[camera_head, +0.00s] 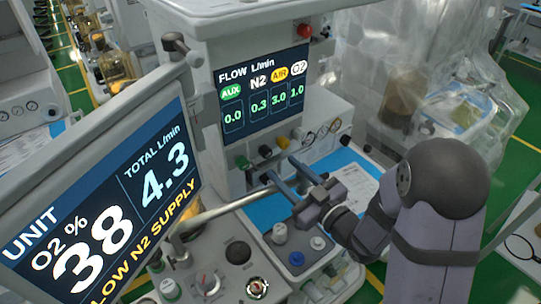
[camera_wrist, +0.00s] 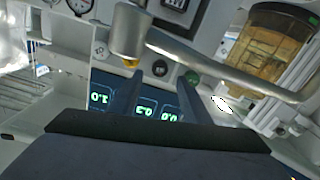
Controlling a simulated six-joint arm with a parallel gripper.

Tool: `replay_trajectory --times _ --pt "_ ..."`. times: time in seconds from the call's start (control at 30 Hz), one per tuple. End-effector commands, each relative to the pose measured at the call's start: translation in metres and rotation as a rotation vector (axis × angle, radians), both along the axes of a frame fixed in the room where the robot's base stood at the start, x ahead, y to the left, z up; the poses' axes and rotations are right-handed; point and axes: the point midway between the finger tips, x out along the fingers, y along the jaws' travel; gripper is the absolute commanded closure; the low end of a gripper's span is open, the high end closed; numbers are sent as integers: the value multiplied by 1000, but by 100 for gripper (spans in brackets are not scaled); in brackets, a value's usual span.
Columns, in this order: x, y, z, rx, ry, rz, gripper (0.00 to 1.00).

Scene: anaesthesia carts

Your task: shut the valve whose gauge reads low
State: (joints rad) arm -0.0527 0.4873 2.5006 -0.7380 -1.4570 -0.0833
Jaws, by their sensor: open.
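A flow screen (camera_head: 262,92) reads AUX 0.0, N2 0.3, AIR 3.0 and O2 1.0. A tilted monitor (camera_head: 100,200) shows O2 38 %, total 4.3 L/min and a low N2 supply message. Below the flow screen is a row of knobs: green (camera_head: 243,162), black (camera_head: 265,152), yellow (camera_head: 283,142) and a pale one (camera_head: 298,132). My gripper (camera_head: 281,166) is open in front of the row, its fingers apart and empty. In the wrist view, the black knob (camera_wrist: 160,68) shows between my fingertips (camera_wrist: 157,76), with yellow and green knobs either side. Contact cannot be told.
A metal arm (camera_head: 225,208) crosses in front of the cart, left of my gripper. Blue-topped worktop (camera_head: 262,212) and several dials lie below. Clear plastic sheeting (camera_head: 385,80) covers equipment at right. A red knob (camera_head: 304,31) tops the screen.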

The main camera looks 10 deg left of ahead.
Motion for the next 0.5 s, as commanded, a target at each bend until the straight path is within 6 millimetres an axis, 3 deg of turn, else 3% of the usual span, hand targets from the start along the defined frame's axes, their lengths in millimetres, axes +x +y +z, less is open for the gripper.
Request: replay_trajectory --times 0.5 --pt "41 42 2 1 2 2 57"
